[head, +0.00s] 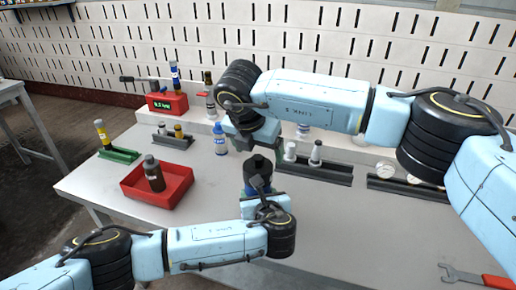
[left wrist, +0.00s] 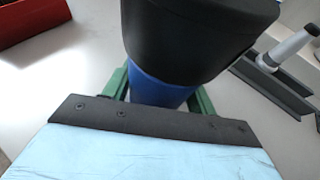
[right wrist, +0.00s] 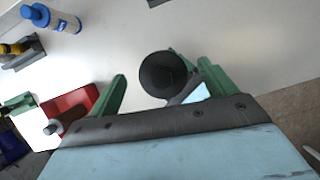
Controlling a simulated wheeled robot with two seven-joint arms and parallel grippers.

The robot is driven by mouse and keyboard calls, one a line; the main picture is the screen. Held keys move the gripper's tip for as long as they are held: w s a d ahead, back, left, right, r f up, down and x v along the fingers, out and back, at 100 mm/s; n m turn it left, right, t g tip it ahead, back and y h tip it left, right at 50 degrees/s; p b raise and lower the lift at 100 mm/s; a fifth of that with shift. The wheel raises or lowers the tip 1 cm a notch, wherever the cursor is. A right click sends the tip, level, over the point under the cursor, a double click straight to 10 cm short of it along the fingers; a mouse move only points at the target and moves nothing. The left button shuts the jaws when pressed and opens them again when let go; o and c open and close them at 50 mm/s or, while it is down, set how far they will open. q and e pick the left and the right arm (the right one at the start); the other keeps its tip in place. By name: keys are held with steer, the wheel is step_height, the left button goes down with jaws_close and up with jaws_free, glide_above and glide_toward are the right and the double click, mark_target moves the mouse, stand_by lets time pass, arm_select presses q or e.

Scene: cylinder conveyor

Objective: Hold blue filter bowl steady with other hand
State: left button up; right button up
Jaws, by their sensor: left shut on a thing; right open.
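The blue filter bowl (left wrist: 160,92) shows in the left wrist view with a thick black head (left wrist: 195,40) on top of it. My left gripper (head: 262,192) is shut around the blue part, its green fingers on either side. In the head view the black head (head: 258,166) stands roughly upright over the table. My right gripper (head: 246,138) is open just above and behind it. In the right wrist view the round black top (right wrist: 162,74) lies between the spread green fingers, with no clear contact. The bowl's lower end is hidden by my left gripper.
A red tray (head: 184,196) with a dark bottle (head: 154,174) is at left. A blue-capped bottle (head: 220,139) stands behind. Dark rails (head: 318,172) hold fittings at the back right. A red wrench (head: 470,277) lies at lower right. The front-right table is mostly clear.

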steer(key=n+y, duration=0.2)
steer(key=n, duration=0.4)
stand_by(0.4)
steer(key=shift+y, duration=0.3)
steer(key=n+y, duration=0.1)
steer(key=n, duration=0.2)
steer(key=n+y, duration=0.1)
steer(key=n, duration=0.2)
steer(key=shift+g, duration=0.3)
steer(key=n, duration=0.3)
steer(key=n+g+y, duration=0.1)
steer(key=n, duration=0.2)
steer(key=shift+g+y, duration=0.3)
